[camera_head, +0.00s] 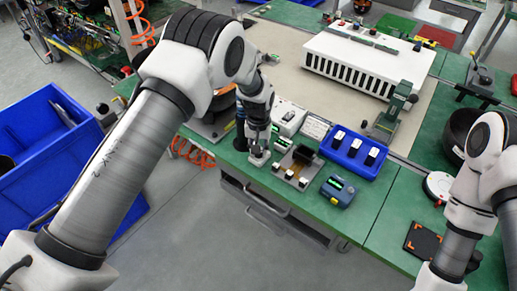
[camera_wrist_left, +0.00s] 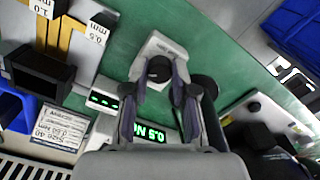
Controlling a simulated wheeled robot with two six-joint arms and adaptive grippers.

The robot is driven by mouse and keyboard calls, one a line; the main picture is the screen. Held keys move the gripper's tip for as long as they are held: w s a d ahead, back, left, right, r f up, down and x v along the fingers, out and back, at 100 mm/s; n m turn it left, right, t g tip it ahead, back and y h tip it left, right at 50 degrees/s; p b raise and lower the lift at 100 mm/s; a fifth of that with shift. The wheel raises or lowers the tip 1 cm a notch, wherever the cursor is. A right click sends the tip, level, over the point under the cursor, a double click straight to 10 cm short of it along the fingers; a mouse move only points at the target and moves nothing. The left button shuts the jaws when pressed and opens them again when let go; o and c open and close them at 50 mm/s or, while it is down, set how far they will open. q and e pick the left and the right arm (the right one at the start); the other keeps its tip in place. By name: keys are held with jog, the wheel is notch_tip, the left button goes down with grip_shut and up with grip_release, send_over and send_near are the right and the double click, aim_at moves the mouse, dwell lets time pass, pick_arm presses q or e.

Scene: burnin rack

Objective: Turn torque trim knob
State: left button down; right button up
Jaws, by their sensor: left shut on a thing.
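In the left wrist view a black round knob (camera_wrist_left: 160,68) sits on a small light-grey block (camera_wrist_left: 152,48) on the green bench. My left gripper (camera_wrist_left: 161,80) has its two fingers on either side of the knob and is shut on it. A green lit display (camera_wrist_left: 155,132), partly covered by the fingers, reads about 0.5 N. In the head view my left gripper (camera_head: 258,152) points down at the bench's front edge, and its fingers hide most of the knob. My right arm enters at the right edge of the head view, but its gripper is not visible.
A white vented box (camera_head: 368,62) stands behind. A blue bin (camera_head: 45,150) is on the floor at left.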

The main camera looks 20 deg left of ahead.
pick_arm(q)
jog(key=shift+s+f, duration=0.15)
jog(key=shift+f, duration=0.1)
jog(key=c, duration=0.9)
grip_release()
jog(key=shift+c, duration=0.2)
jog(key=shift+w, duration=0.2)
jog(key=shift+r, duration=0.1)
notch_tip(320, 180, up, 12)
